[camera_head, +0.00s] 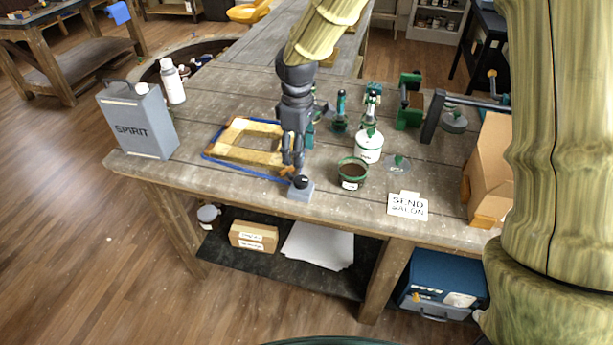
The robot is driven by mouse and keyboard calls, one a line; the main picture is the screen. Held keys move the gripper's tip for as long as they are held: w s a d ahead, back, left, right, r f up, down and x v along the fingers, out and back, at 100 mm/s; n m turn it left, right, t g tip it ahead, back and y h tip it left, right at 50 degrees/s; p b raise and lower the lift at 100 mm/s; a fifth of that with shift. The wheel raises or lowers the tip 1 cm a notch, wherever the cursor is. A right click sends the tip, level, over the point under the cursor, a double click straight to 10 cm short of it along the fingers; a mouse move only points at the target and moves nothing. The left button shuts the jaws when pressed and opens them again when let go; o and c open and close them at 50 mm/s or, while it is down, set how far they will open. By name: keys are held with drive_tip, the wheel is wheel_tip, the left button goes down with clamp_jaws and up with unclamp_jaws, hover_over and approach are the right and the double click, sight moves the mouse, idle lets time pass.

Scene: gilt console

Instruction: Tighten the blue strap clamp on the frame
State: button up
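A gilt wooden frame (222,147) lies flat on the workbench. A blue strap (207,147) runs around its outside. At the strap's front right corner stands a grey block with a black knob (301,183), which looks like the clamp's tightening part. My gripper (292,165) points down at the frame's right front corner, just above and behind the knob. Its fingers overlap the frame's corner in the picture, and their gap is too small to make out. I cannot tell whether they touch the knob.
The workbench (260,85) holds a SPIRIT can (140,122), a white bottle (172,82), an open dark pot (352,173), a white lidded jar (369,146), green clamps (410,100), a SEND SALON card (408,205) and a cardboard box (489,168).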

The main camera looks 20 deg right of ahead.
sight(300, 179)
drive_tip(key=shift+f+p, duration=1.4)
drive_tip(key=shift+f, duration=3.55)
drive_tip(key=shift+d, duration=0.1)
drive_tip(key=c, duration=1)
